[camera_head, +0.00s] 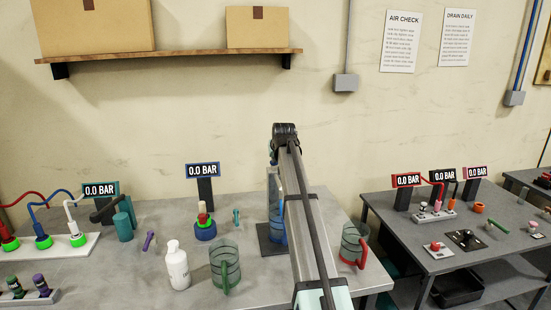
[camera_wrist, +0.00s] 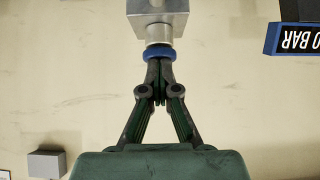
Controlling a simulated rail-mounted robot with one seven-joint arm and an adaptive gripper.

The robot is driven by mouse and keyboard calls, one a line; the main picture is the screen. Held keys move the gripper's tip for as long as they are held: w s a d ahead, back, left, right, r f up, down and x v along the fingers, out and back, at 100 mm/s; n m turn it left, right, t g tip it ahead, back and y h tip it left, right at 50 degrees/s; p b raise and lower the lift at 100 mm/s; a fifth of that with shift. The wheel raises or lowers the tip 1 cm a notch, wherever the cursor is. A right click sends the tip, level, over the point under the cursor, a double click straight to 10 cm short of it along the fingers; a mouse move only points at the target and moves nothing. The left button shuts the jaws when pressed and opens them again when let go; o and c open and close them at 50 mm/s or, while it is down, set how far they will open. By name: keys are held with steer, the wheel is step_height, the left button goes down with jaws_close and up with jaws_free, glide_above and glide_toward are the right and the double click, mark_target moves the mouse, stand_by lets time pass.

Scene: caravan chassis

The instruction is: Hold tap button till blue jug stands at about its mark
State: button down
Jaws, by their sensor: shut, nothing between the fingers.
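The blue jug (camera_head: 279,228) stands on a dark base under the grey tap column (camera_head: 272,183) in the head view. My arm covers much of it, so its water level and its mark cannot be made out. In the wrist view the tap is a grey metal block (camera_wrist: 158,24) with a blue ring (camera_wrist: 159,53) around its button. My gripper (camera_wrist: 159,64) is shut and empty, its fingertips at the blue ring. I cannot tell whether they press the button, which is hidden behind the fingertips.
A green-handled jug (camera_head: 224,268), a white bottle (camera_head: 177,266) and a red-handled jug (camera_head: 353,244) stand on the grey bench near the tap. A gauge (camera_head: 203,171) reads 0.0 BAR to the left. A wooden shelf (camera_head: 170,55) with boxes hangs above.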

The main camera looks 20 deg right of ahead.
steer(key=shift+f, duration=0.6)
steer(key=shift+r+p, duration=0.35)
steer(key=shift+r, duration=0.2)
steer(key=w+r+v, duration=0.2)
steer(key=v, duration=1)
steer(key=shift+s+d+r+b, duration=0.2)
steer(key=shift+s+r+b, duration=0.05)
steer(key=shift+r+b, duration=0.2)
